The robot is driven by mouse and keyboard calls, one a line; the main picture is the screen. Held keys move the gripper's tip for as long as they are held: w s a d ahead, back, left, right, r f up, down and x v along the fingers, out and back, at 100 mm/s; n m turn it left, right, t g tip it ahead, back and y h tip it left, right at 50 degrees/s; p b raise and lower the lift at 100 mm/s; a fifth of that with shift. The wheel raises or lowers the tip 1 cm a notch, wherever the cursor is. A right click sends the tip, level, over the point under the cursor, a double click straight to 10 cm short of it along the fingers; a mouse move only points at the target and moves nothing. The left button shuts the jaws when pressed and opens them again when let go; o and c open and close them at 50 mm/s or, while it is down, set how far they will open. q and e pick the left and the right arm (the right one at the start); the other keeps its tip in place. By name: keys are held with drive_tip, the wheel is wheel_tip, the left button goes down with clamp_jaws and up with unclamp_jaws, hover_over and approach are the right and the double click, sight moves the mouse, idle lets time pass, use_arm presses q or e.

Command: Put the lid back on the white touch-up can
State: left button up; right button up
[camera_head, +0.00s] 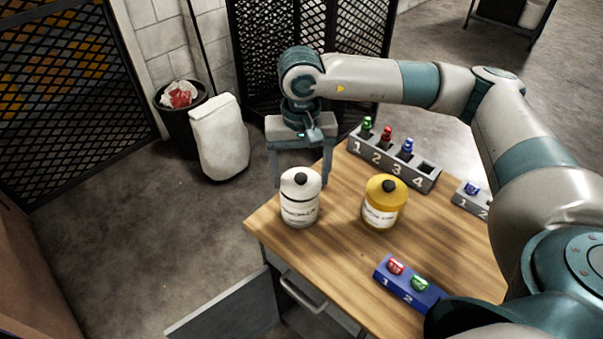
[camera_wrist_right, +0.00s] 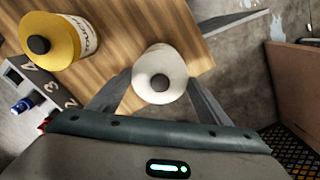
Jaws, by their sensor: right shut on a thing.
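The white touch-up can (camera_head: 299,214) stands upright near the left corner of the wooden table. Its white domed lid (camera_head: 289,186) with a black knob is at the can's top, a dark line between lid and body. Whether it is fully seated, I cannot tell. My right gripper (camera_head: 301,182) reaches down from behind, its fingers on either side of the lid and shut on it. In the wrist view the lid (camera_wrist_right: 158,63) lies between the fingertips (camera_wrist_right: 158,88). My left gripper is not in view.
A yellow can (camera_head: 381,210) stands right of the white one. A grey numbered rack (camera_head: 395,170) with small bottles lies behind; a blue rack (camera_head: 408,294) lies in front. Another small rack (camera_head: 472,198) is at right. A bin (camera_head: 181,118) and white sack (camera_head: 219,140) stand on the floor.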

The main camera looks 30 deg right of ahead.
drive_tip(key=shift+f, duration=0.25)
